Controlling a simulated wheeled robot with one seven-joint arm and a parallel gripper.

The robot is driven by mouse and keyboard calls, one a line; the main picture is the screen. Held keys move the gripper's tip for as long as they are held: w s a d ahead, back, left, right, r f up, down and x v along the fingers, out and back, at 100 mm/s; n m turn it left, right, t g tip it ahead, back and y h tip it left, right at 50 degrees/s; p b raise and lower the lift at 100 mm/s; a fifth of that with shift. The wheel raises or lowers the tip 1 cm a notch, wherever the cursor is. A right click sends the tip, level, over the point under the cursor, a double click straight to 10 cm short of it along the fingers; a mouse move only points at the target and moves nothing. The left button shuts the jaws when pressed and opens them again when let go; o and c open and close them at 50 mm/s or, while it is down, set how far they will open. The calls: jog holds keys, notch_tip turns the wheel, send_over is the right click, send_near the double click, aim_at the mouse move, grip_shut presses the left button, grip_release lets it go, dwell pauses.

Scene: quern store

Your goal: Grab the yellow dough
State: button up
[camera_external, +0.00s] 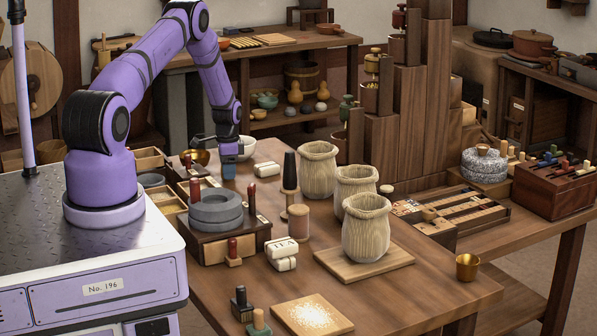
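I cannot make out a yellow dough for certain in this view. My gripper (229,172) points down over the far left part of the wooden table (420,290). A small blue-grey part shows at its lower end; I cannot tell whether it is my fingers or a held thing. The finger gap is too small to see. A brass bowl (198,158) is left of my gripper and a white bowl (245,147) is just behind it. A square board with pale flour (311,314) lies at the table's front edge, with no dough on it.
Grey round stones (216,210) sit on a wooden box in front of my gripper. A dark upright tool (290,172) and several pale ribbed jars (366,228) stand to the right. Pale stamped blocks (282,250) lie mid-table. The front right of the table is mostly clear.

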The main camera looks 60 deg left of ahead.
jog(key=c, duration=0.4)
jog(key=shift+c, duration=0.2)
